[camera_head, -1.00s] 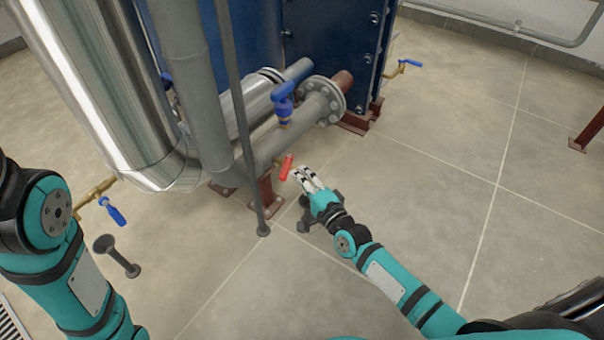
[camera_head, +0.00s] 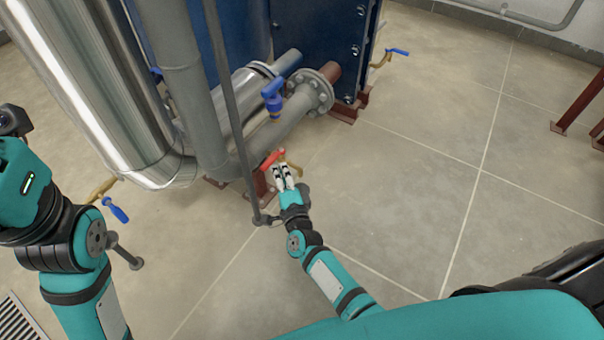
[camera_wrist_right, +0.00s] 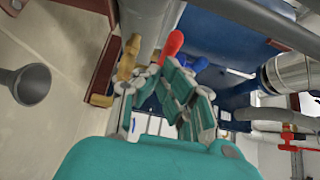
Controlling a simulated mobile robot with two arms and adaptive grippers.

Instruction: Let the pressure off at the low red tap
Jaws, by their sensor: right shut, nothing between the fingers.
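The low red tap (camera_head: 271,160) has a red lever and brass parts, under the grey flanged pipe. My right gripper (camera_head: 281,172) is shut and empty, its pale fingers right at the red lever's lower side. In the right wrist view the red lever (camera_wrist_right: 173,43) shows just beyond the fingertips (camera_wrist_right: 150,68), with brass (camera_wrist_right: 128,58) beside them. I cannot tell whether the fingers touch the lever. My left arm is at the left edge, its fingers outside the picture.
A blue-handled tap (camera_head: 273,97) stands on the grey pipe (camera_head: 285,122) above. A thin grey upright pipe (camera_head: 236,125) passes left of my right gripper. Another blue-handled tap (camera_head: 116,213) is near my left arm.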

